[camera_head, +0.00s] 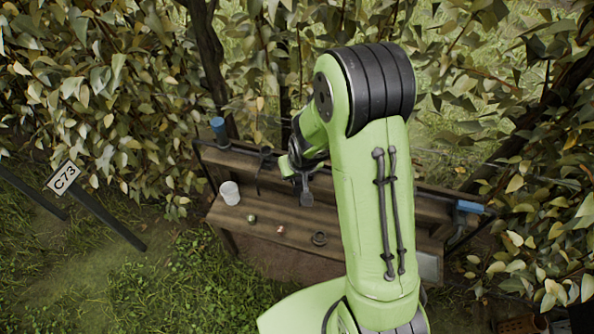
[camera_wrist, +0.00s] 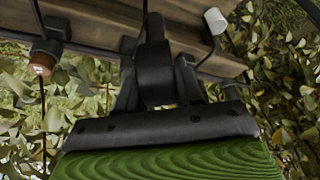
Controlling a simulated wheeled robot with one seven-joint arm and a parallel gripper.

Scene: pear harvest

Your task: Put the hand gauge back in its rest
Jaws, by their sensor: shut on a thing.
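My gripper (camera_head: 303,188) hangs above the wooden bench, left of my upper arm in the head view. It is shut on a dark thing, which I take to be the hand gauge (camera_head: 306,198); its dark flat end points down, clear of the bench top. In the wrist view the gauge (camera_wrist: 153,65) is a dark rounded body with a narrow stem, held between the fingers of my gripper (camera_wrist: 155,95). I cannot tell for certain which fitting is the rest; a dark bracket (camera_head: 263,165) stands at the bench's back board, left of my gripper.
On the bench (camera_head: 235,215) are a white cup (camera_head: 229,193), a small greenish item (camera_head: 251,218), a small reddish item (camera_head: 280,229) and a dark ring (camera_head: 319,239). Blue-ended fittings (camera_head: 217,127) and (camera_head: 468,207) mark the bench ends. Foliage surrounds.

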